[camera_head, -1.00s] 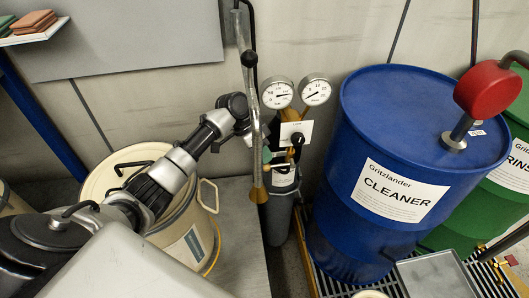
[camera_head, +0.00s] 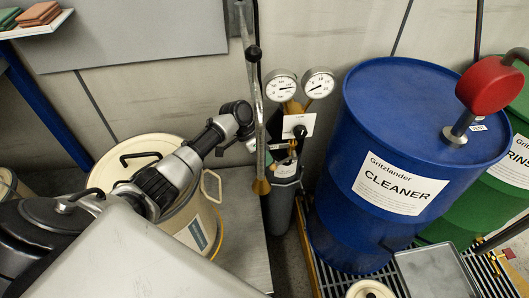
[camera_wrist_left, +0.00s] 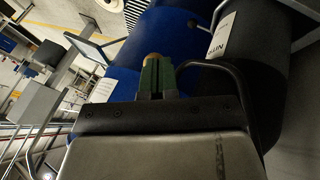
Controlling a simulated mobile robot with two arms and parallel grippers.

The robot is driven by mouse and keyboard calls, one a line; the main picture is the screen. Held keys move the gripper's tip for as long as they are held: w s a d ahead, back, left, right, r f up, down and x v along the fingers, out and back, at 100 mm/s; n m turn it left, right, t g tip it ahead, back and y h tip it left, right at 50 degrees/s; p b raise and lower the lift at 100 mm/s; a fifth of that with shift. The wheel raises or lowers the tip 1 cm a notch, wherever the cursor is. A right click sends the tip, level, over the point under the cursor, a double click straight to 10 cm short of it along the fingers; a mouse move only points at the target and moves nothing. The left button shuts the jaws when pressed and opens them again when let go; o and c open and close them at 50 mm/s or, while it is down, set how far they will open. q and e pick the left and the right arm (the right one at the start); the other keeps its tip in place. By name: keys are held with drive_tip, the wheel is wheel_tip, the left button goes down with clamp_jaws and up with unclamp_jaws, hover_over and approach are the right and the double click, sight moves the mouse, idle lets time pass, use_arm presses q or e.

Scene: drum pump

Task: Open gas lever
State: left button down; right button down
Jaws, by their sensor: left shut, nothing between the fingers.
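A grey gas cylinder (camera_head: 281,205) stands upright behind the bench edge, with two round gauges (camera_head: 299,86) on top. A black-knobbed valve lever (camera_head: 299,131) sits in front of a white tag below the gauges. My left gripper (camera_head: 266,154) is just left of the valve, partly hidden behind a hanging metal rod. Its green fingers (camera_wrist_left: 157,76) are shut and empty in the left wrist view, with a brass-coloured piece (camera_wrist_left: 154,57) at their tips; I cannot tell if they touch. My right gripper is not in view.
The metal rod (camera_head: 258,110), with a black ball and brass end, hangs close to my left wrist. A blue cleaner drum (camera_head: 350,220) stands right of the cylinder, a green drum (camera_head: 452,215) beyond it. A cream canister (camera_head: 190,215) is beneath my arm.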

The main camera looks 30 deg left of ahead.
use_arm(q)
drive_tip(key=shift+w+d+f+b, duration=0.1)
drive_tip(key=shift+d+f+b, duration=0.05)
drive_tip(key=shift+f, duration=0.4)
drive_tip(key=shift+w+d+f+b, duration=0.1)
drive_tip(key=shift+d+f+b, duration=0.05)
drive_tip(key=shift+f, duration=0.5)
drive_tip(key=v, duration=1)
drive_tip(key=shift+a+r, duration=0.25)
drive_tip(key=shift+r, duration=0.1)
